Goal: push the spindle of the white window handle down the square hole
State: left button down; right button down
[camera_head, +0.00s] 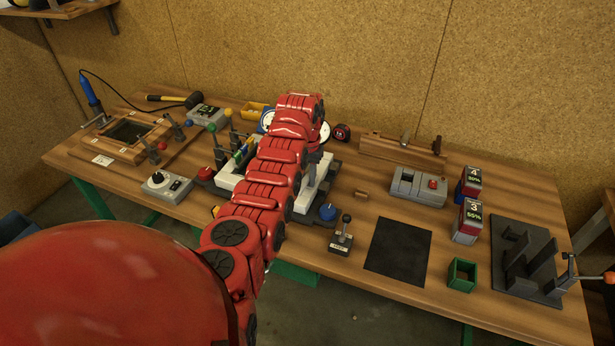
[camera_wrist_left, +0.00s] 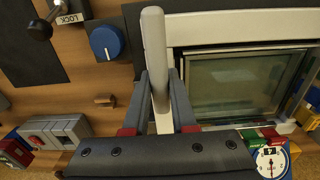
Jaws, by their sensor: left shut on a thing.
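The white window handle (camera_wrist_left: 153,45) shows in the left wrist view as a long pale grip beside the frame's edge. My left gripper (camera_wrist_left: 160,82) is shut on it, one finger on each side. The white window frame (camera_wrist_left: 240,28) with its glass pane (camera_wrist_left: 235,85) lies to the right of the handle there. In the head view my left arm covers much of the frame (camera_head: 308,192), and the gripper (camera_head: 315,160) is mostly hidden behind the wrist. The spindle and the square hole are hidden, so I cannot tell how they meet. My right gripper is not in view.
A blue knob (camera_head: 327,212) and a lever marked LOCK (camera_head: 342,236) stand close to the frame. A grey box with a red button (camera_head: 418,187), a black mat (camera_head: 398,250) and a green bin (camera_head: 462,274) are to the right. A small wooden block (camera_head: 361,193) lies between.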

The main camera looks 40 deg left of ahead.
pick_arm(q)
jog(key=shift+f, duration=0.25)
jog(key=c, duration=0.6)
grip_release()
jog(key=shift+c, duration=0.2)
notch_tip(320, 180, up, 6)
jog(key=b, duration=0.3)
jog(key=shift+w+f, duration=0.1)
jog(key=shift+f, duration=0.05)
notch_tip(320, 180, up, 2)
jog(key=shift+a+r+p, duration=0.1)
jog(key=shift+r+p, duration=0.1)
jog(key=shift+p, duration=0.2)
notch_tip(320, 180, up, 9)
jog(key=p, duration=0.1)
jog(key=shift+r, duration=0.15)
